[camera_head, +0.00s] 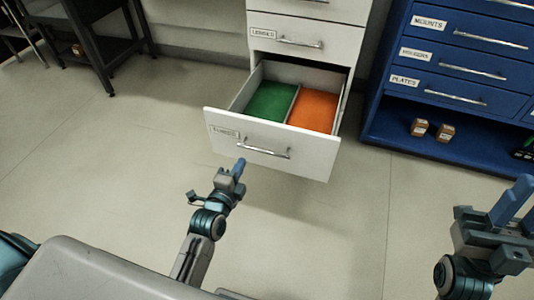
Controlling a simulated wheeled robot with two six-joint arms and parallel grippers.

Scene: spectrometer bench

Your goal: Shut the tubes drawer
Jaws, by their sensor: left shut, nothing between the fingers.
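The tubes drawer (215,118) is the low drawer of the white cabinet and stands pulled out toward me. Its label is too small to read surely. Its front carries a metal bar handle (263,151). Inside are a green section (268,103) and an orange section (314,108), parted by a divider. My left gripper (239,167) is shut and empty, just in front of the drawer front, a little left of the handle in the picture; I cannot tell whether it touches. My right gripper (513,203) is at the lower right, far from the drawer, its fingers partly cut off by the frame edge.
Above it, the white cabinet's upper drawer (335,43) is closed. A blue cabinet (408,75) stands at the right, with small brown boxes (445,133) on its low shelf. A dark table (75,20) stands at the far left. The floor (110,140) before the drawer is clear.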

